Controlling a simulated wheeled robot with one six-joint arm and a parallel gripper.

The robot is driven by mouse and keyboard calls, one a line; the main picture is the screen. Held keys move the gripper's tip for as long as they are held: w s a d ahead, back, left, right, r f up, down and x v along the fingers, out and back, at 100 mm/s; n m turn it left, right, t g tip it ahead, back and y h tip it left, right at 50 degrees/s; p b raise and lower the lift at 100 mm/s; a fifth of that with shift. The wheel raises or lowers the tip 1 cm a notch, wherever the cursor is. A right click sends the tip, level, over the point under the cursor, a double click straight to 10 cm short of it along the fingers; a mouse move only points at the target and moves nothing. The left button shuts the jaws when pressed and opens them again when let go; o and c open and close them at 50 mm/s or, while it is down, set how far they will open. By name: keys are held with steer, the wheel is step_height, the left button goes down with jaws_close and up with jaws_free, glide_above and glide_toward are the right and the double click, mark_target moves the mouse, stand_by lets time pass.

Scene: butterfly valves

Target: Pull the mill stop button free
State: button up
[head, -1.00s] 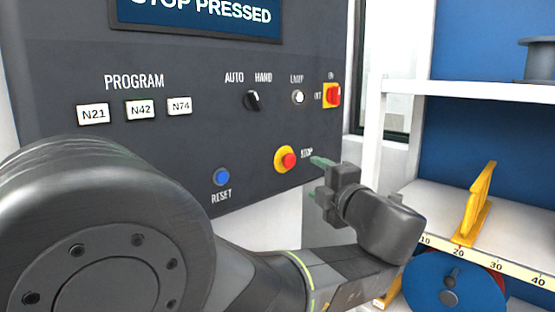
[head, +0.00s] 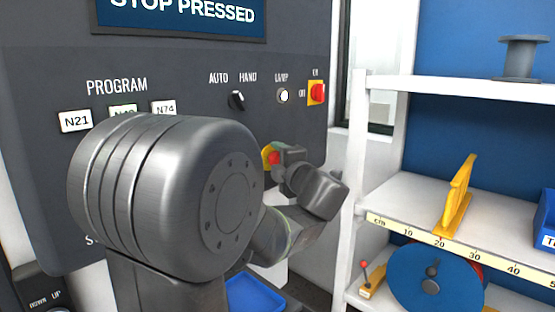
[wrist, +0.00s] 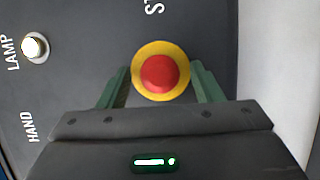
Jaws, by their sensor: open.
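The stop button is a red mushroom head (wrist: 159,73) on a round yellow base (wrist: 161,46), set in the dark control panel. In the wrist view it lies between the two green fingers of my gripper (wrist: 160,85), which is open, with a finger on each side. I cannot tell whether the fingers touch it. In the head view the button (head: 274,158) is partly hidden behind my gripper (head: 281,160). The display (head: 182,14) reads "STOP PRESSED".
The panel also carries a red-and-yellow switch (head: 317,93), a lamp (head: 283,96), an AUTO/HAND knob (head: 237,100) and program buttons such as N21 (head: 76,121). A white shelf (head: 405,195) with a yellow bracket (head: 457,196) stands to the right.

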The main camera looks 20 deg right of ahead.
steer(key=shift+w, duration=0.1)
steer(key=shift+c, duration=0.5)
jaws_close()
steer(key=shift+s+d, duration=0.2)
steer(key=shift+s, duration=0.25)
steer(key=shift+o, duration=0.5)
jaws_free()
steer(key=s+b, duration=0.3)
steer(key=s, duration=1.1)
steer(key=shift+w, duration=0.2)
steer(key=w+p, duration=0.2)
steer(key=w, duration=1.1)
steer(key=shift+w+p, duration=0.35)
